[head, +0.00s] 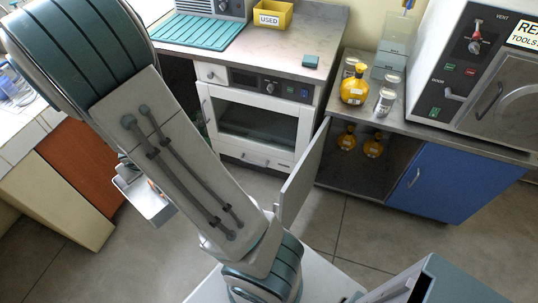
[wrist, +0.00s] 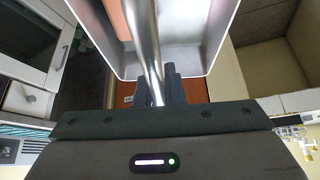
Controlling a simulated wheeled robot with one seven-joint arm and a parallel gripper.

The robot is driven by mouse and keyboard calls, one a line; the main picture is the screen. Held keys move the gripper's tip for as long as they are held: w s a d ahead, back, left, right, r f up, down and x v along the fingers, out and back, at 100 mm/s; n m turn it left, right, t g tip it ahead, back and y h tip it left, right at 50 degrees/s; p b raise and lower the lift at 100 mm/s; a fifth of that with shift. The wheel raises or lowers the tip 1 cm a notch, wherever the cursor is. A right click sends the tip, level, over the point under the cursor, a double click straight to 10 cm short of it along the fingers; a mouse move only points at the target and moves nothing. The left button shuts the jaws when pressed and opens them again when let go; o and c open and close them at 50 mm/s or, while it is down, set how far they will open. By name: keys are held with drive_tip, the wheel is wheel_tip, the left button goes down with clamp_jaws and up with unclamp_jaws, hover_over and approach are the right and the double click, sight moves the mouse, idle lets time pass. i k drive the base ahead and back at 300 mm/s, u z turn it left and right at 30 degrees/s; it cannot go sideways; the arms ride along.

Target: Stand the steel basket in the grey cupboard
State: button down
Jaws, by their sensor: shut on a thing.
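The steel basket (head: 150,205) hangs in the air at left in the head view, partly behind my arm. In the wrist view the basket (wrist: 205,55) fills the upper middle, with a salmon-coloured thing (wrist: 117,18) partly visible inside. My gripper (wrist: 165,88) is shut on the basket's round steel handle (wrist: 147,45); my arm mostly hides the gripper in the head view. The cupboard with the grey door (head: 303,172) stands open under the right counter. Two amber bottles (head: 346,138) (head: 373,144) stand inside towards the back; its front floor looks clear.
The grey door sticks out into the room, between my arm and the cupboard opening. A blue door (head: 445,183) is shut to the right. A white oven-like unit (head: 255,115) stands left of the cupboard. Bottles and jars (head: 385,101) stand on the counter. The tiled floor in front is clear.

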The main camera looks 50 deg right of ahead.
sight(352, 174)
drive_tip(key=k, duration=1.25)
drive_tip(key=z, duration=2.1)
drive_tip(key=i, duration=0.1)
drive_tip(key=z, duration=0.35)
